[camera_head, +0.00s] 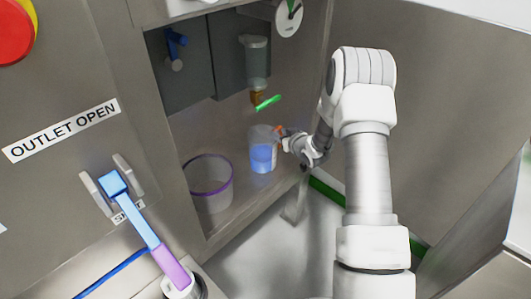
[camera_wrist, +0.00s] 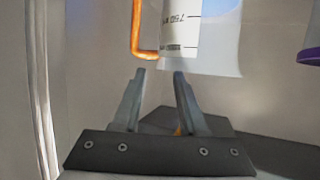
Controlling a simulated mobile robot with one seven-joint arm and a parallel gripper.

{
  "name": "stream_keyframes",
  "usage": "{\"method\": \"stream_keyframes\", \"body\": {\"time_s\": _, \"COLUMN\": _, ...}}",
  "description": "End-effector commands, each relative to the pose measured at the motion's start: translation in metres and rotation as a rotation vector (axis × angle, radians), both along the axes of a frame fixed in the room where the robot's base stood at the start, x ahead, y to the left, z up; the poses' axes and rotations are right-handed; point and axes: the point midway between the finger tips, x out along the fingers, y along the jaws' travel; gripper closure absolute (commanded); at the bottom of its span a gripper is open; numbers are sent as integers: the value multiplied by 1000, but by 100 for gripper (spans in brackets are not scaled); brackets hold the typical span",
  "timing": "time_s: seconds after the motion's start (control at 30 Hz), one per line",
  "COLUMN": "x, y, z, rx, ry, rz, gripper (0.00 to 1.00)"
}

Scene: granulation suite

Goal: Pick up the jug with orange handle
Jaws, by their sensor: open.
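The jug (camera_head: 262,157) is clear, holds blue liquid and stands upright on the floor of the recess in the head view. Its orange handle (camera_head: 278,133) faces right, towards my arm. In the wrist view the jug (camera_wrist: 182,32) is at the top with upside-down volume marks, and the handle (camera_wrist: 140,50) is left of them. My gripper (camera_wrist: 160,80) is open and empty, its fingertips just short of the handle's end in the picture. In the head view my gripper (camera_head: 285,142) is beside the handle; whether they touch is unclear.
A purple-rimmed container (camera_head: 212,205) stands left of the jug; its rim shows at the wrist view's right edge (camera_wrist: 312,57). A green valve lever (camera_head: 268,102) and outlet hang above the jug. The right cabinet wall (camera_head: 440,110) is close to my arm.

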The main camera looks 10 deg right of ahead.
Motion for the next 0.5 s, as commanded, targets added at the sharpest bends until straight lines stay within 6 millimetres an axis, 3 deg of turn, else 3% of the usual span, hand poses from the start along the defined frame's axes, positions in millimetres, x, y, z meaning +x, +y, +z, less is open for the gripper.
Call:
{"method": "stream_keyframes", "body": {"time_s": 0.2, "x": 28, "y": 5, "z": -13, "rx": 1, "ry": -1, "rz": 1, "gripper": 58}}
{"method": "stream_keyframes", "body": {"time_s": 0.5, "x": 35, "y": 7, "z": -14, "rx": 0, "ry": 1, "rz": 1, "gripper": 58}}
